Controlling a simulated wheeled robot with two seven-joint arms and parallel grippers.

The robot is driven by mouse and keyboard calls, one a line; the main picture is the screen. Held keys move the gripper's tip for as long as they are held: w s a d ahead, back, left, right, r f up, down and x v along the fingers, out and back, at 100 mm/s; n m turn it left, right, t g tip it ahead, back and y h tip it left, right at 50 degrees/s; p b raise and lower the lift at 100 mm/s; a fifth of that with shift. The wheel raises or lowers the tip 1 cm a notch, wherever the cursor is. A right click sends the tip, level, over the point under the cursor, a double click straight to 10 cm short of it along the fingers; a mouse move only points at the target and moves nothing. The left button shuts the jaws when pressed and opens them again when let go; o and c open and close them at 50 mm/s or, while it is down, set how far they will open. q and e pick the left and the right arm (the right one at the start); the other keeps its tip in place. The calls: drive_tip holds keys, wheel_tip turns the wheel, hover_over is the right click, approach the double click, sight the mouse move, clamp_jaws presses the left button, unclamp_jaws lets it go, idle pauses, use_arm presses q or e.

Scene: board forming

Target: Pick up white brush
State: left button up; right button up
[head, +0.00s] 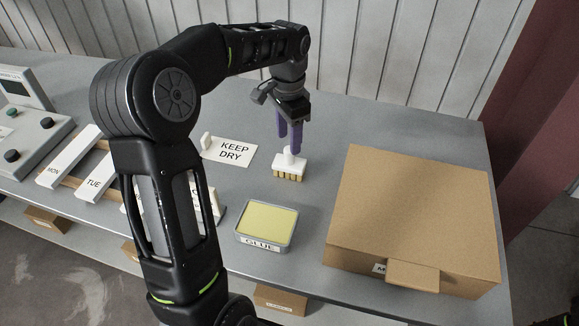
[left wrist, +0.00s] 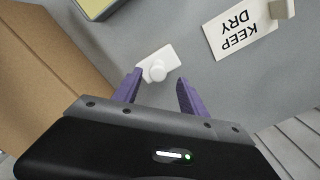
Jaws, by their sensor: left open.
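The white brush (head: 290,165) stands on the grey table with its tan bristles down and its handle up. In the left wrist view the brush (left wrist: 157,66) shows from above, with its round knob in front of the fingertips. My left gripper (head: 290,140) points down just over the brush. Its purple fingers are open, and in the left wrist view the gripper (left wrist: 158,80) has the knob nearer its left finger. I cannot tell from these views whether a finger touches the handle.
A cardboard box (head: 415,205) stands right of the brush. A glue tray (head: 267,222) with a yellow pad lies in front. A KEEP DRY sign (head: 230,151) lies to the left, beyond white day-labelled pieces (head: 70,157). A control panel (head: 30,135) stands far left.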

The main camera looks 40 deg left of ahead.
sight(289, 161)
use_arm(q)
drive_tip(key=shift+d+f+p, duration=0.2)
drive_tip(key=shift+f+p, duration=0.3)
drive_tip(key=shift+f, duration=1.85)
drive_tip(key=shift+c, duration=0.3)
clamp_jaws()
